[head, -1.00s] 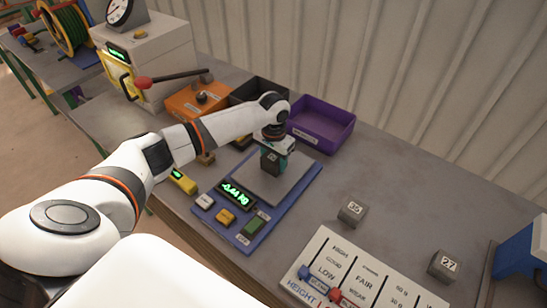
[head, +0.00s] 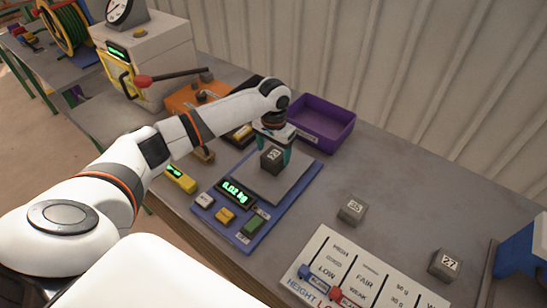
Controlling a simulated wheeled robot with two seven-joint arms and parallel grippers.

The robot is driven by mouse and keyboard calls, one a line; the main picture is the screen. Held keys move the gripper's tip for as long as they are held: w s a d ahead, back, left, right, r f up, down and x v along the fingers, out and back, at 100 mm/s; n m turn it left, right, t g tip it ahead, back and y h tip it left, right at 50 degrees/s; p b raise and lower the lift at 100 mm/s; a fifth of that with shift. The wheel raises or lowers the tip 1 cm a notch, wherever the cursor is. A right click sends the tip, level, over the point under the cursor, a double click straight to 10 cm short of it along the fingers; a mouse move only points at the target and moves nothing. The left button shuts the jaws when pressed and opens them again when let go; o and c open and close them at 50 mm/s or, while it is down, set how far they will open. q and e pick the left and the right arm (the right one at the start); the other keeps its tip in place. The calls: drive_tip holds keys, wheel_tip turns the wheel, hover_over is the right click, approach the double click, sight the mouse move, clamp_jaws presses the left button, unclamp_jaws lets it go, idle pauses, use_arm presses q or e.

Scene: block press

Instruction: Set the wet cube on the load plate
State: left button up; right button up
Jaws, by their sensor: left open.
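A dark grey cube (head: 271,159) with a number label, which looks like 22 or 23, sits on the grey load plate (head: 295,185) of the blue scale (head: 268,225). The scale's green display (head: 236,191) reads about 0.02 kg. My left gripper (head: 273,146) is open, with its teal fingers around the cube's upper part or just above it. I cannot tell whether any cube is wet. Two other grey cubes lie on the table, one marked 35 (head: 352,211) and one marked 27 (head: 444,264). My right gripper does not show.
A purple bin (head: 338,137) stands behind the scale, with an orange tray (head: 185,98) to its left. The press (head: 150,62) with a red-knobbed lever is at back left. A yellow device (head: 181,178) lies left of the scale, and a printed board (head: 350,275) lies in front.

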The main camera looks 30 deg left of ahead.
sight(273, 155)
use_arm(q)
wheel_tip(273, 155, up, 9)
drive_tip(key=b, duration=0.1)
drive_tip(key=shift+f, duration=0.2)
idle(0.5)
